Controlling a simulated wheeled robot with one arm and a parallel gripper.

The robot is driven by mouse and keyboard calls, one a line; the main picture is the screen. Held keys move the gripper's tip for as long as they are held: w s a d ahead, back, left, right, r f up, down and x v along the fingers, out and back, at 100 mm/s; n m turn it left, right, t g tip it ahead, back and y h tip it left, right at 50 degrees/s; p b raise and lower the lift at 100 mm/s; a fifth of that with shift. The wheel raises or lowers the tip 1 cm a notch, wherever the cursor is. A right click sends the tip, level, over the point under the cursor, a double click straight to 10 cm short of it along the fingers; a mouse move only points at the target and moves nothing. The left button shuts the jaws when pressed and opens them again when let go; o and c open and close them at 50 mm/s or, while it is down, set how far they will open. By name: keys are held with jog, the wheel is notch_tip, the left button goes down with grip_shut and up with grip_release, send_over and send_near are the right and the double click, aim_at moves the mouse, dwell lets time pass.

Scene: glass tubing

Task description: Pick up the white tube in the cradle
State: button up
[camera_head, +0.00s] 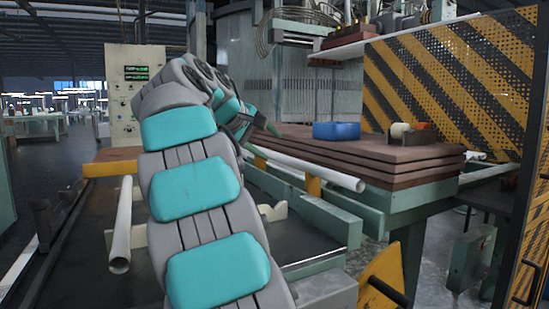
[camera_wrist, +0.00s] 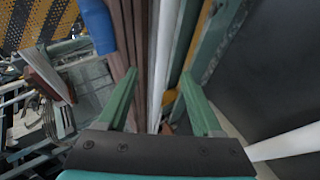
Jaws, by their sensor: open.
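A long white tube (camera_head: 310,170) lies slanting beside the brown boards, over a yellow support (camera_head: 313,186). A second white tube (camera_head: 121,225) lies at the left beside cream brackets (camera_head: 139,236); which tube the cradle holds is not certain. My gripper (camera_head: 262,134) is partly hidden behind my arm, near the far end of the long tube. In the wrist view my gripper (camera_wrist: 158,74) is open, with the long tube (camera_wrist: 162,45) running between its fingers in the picture. No contact shows. The second tube (camera_wrist: 285,146) shows at the right there.
A stack of brown boards (camera_head: 350,150) carries a blue box (camera_head: 337,131) and a tape roll (camera_head: 400,130). Green beams (camera_head: 308,212) run beside the long tube. A striped yellow-black panel (camera_head: 455,85) stands at the right.

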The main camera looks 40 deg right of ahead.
aim_at(284, 158)
jog(key=x, duration=0.7)
jog(key=shift+d+f, duration=0.1)
jog(key=shift+f, duration=0.35)
grip_shut()
